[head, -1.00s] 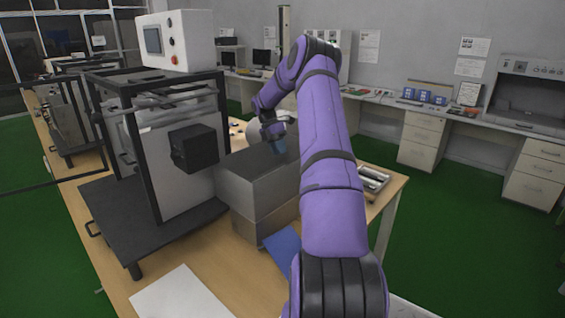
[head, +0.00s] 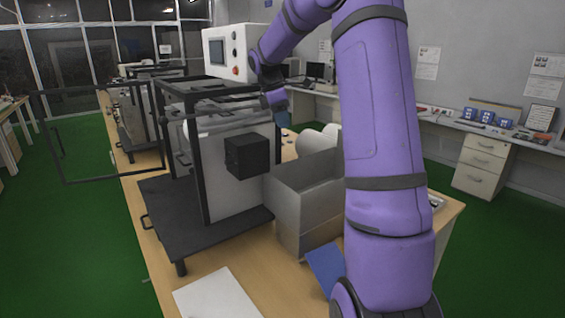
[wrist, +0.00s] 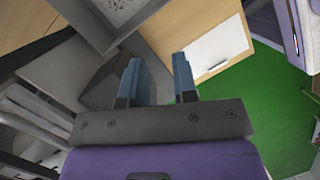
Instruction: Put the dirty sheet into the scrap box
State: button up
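The grey open-topped box (head: 318,230), which I take for the scrap box, stands on the wooden table beside the black-framed machine. Its rim and wall (wrist: 90,25) also show at the top of the wrist view. A pale speckled surface (wrist: 118,9) shows inside it; I cannot tell whether this is the dirty sheet. A plain white sheet (head: 222,297) lies flat on the table in front, and it also shows in the wrist view (wrist: 215,48). My gripper (wrist: 157,62) is open, with nothing visible between its bluish fingers. It is raised beyond the box, near the machine (head: 283,118).
The black-framed machine (head: 232,190) with a control panel stands left of the box. A blue sheet (head: 325,268) lies by the box's front, partly hidden by my arm. A white rounded object (head: 316,142) is behind the box. Green floor (head: 75,225) is free at left.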

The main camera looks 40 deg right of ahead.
jog(key=s+a+r+m+t, duration=0.2)
jog(key=s+a+r+m, duration=0.15)
jog(key=s+a, duration=0.35)
jog(key=s+a+r+m+t, duration=0.15)
jog(key=s+a+r, duration=0.25)
jog(key=a, duration=0.6)
jog(key=s+a+f+m+t+y, duration=0.1)
jog(key=s+a+m+t, duration=0.1)
jog(key=s+a, duration=0.3)
jog(key=s+a+f+m+t+y, duration=0.1)
jog(key=s+a+m, duration=0.3)
jog(key=s, duration=0.9)
jog(key=shift+a+f+m+t, duration=0.4)
jog(key=shift+a+f+t, duration=0.15)
jog(key=shift+f+t, duration=0.1)
